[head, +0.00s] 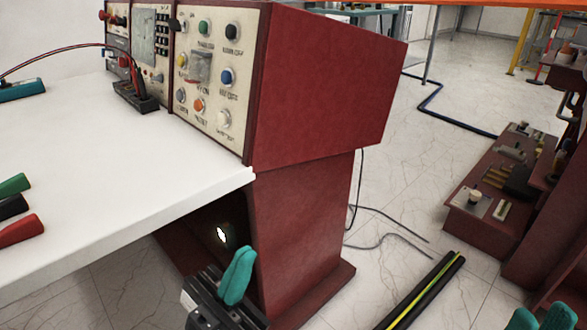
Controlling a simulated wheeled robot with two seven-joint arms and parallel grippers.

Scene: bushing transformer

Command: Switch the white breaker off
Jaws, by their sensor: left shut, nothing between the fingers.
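The control panel (207,62) on the dark red cabinet carries coloured round knobs with labels too small to read. A white knob (223,119) sits at its lower right, below a blue knob (226,77) and right of an orange knob (198,105). Its switch position cannot be made out. My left gripper (238,275), dark with teal fingertips, is shut and empty. It is low in front of the cabinet, below the table edge and well apart from the white knob. My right gripper (541,318) shows only its teal fingertips at the bottom right edge; its opening is unclear.
The white table (110,150) stands left, its corner against the cabinet (320,85). Green, black and red handles (18,232) lie at its left edge. Cables (385,240) and a black and yellow floor strip (425,290) lie right of the cabinet. Red equipment (490,190) stands further right.

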